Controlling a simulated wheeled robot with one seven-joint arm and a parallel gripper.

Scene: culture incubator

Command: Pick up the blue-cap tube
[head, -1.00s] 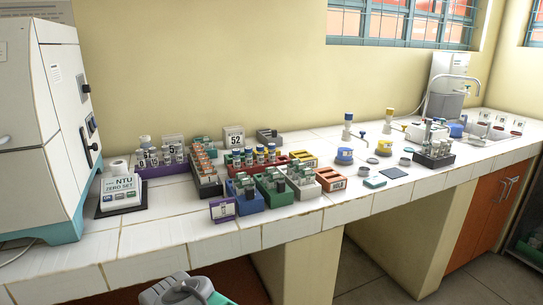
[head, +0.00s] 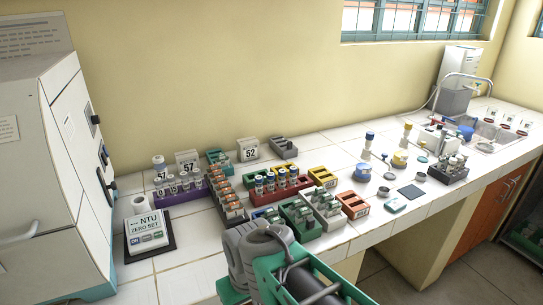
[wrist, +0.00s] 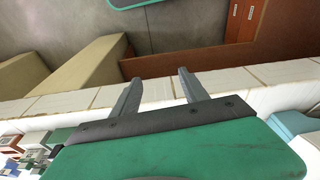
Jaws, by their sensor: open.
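Several small capped tubes (head: 282,178) stand upright in the red rack (head: 305,183) on the tiled counter in the head view. Some caps look blue and others pale; they are too small to tell apart surely, so I cannot single out one blue-cap tube. My gripper (wrist: 156,88) shows in the wrist view with its two grey fingers apart and nothing between them. It hangs over the counter's front edge, with floor beyond the fingertips.
A purple rack (head: 182,193) of numbered vials and the NTU meter (head: 149,233) stand left of the red rack. Grey, green and orange racks crowd close around it. A large white machine (head: 50,160) bounds the left. Bare counter (head: 200,262) lies in front.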

